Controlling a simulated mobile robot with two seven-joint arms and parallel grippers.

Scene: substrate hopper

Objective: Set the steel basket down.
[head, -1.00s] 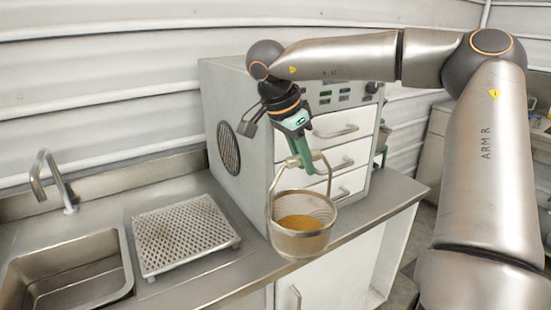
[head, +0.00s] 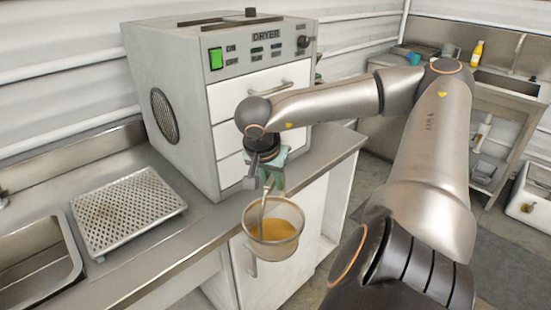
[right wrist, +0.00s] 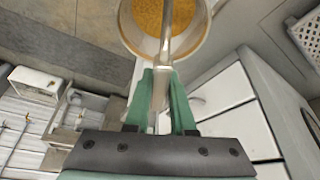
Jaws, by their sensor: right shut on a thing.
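The steel basket (head: 272,246) is a round mesh cup with a tall handle, and holds orange-brown grain. In the head view it hangs in the air before the white cabinet front, near the counter's front edge. My right gripper (head: 268,184), with green fingers, is above it, shut on the handle. In the right wrist view the fingers (right wrist: 162,92) close on the handle bar, and the basket (right wrist: 201,30) shows at the top, cut by the frame edge. My left gripper is not in view.
A perforated steel stand (head: 128,208) sits on the steel counter (head: 190,222) between the sink (head: 40,262) and the dryer (head: 170,60). The counter strip before the dryer is clear. Another sink bench (head: 510,85) stands at the back right.

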